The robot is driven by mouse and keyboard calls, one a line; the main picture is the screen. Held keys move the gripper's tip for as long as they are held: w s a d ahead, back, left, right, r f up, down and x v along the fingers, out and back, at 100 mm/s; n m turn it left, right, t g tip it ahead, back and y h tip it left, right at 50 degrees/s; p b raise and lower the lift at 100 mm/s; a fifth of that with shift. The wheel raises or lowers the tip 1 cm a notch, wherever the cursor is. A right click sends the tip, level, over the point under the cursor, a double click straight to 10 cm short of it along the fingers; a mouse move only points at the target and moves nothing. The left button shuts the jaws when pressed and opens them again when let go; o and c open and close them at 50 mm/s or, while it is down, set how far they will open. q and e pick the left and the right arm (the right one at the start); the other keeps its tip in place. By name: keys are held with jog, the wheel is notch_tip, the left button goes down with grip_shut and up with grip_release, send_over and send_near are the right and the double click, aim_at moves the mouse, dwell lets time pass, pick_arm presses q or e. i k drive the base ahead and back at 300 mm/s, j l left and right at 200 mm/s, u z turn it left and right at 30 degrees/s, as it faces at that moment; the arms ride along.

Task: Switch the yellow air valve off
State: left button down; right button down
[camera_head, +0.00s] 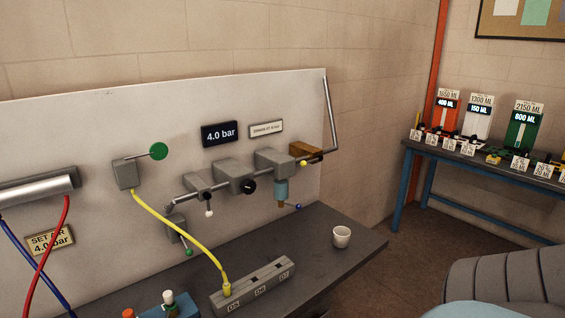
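A brass-coloured valve block (304,149) sits at the right end of the pipe run on the pale panel. A yellow knob (303,164) shows just below it, on what looks like a short lever. This looks like the yellow air valve; the lever's exact angle is too small to tell. A grey regulator block (273,162) is beside it on the left, with a blue-green bowl (281,189) beneath. A dark display (220,134) above reads 4.0 bar.
A yellow hose (184,232) runs from a grey box with a green knob (159,151) to a grey socket block (253,286) on the dark bench. A white cup (342,237) stands near the bench's right edge. A second table (470,155) holds colored stands at right.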

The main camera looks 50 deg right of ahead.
aim_at(303, 164)
jog(key=z, duration=1.8)
